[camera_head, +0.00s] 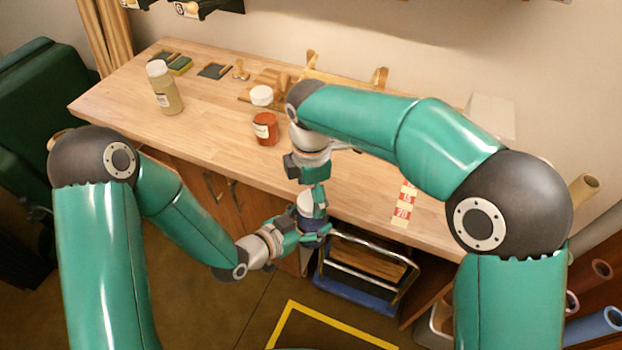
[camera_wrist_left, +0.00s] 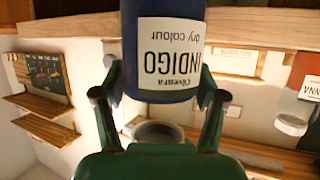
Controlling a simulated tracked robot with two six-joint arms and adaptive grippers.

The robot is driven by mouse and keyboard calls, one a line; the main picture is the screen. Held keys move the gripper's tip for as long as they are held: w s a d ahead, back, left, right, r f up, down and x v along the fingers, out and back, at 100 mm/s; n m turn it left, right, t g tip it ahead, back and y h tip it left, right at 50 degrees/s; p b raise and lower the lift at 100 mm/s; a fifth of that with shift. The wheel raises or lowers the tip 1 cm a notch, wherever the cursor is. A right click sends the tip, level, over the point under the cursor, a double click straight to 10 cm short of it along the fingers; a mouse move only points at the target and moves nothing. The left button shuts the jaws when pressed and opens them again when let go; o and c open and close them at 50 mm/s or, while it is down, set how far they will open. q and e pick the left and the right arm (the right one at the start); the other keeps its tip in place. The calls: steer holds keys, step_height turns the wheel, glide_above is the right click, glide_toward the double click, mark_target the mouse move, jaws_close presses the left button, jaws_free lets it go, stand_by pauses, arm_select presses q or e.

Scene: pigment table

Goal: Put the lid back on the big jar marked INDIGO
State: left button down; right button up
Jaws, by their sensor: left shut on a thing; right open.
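The blue jar marked INDIGO (camera_wrist_left: 160,50) is held in my left gripper (camera_wrist_left: 158,98), with one finger on each side of it. Its label reads upside down in the left wrist view. In the head view the jar (camera_head: 309,222) is off the table's front edge. A pale area (camera_head: 305,203) shows at its upper end; I cannot tell whether it is a lid or the label. My right gripper (camera_head: 312,196) is open just above the jar, partly hiding its top. A round white lid (camera_head: 262,95) lies on the table.
A red jar (camera_head: 265,130) stands near the white lid, and a pale jar with a white lid (camera_head: 165,90) stands farther left. A numbered strip (camera_head: 404,204) lies on the table (camera_head: 215,130) at right. A metal-framed step (camera_head: 365,265) stands below the front edge.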

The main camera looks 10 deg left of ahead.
steer(key=shift+f, duration=0.8)
steer(key=shift+c, duration=0.2)
steer(key=c, duration=1.2)
steer(key=shift+o, duration=0.2)
steer(key=m, duration=1.5)
steer(key=shift+m, duration=0.3)
steer(key=m, duration=0.4)
steer(key=shift+w+m, duration=0.1)
steer(key=shift+m, duration=0.3)
steer(key=o, duration=1.4)
steer(key=shift+c, duration=0.2)
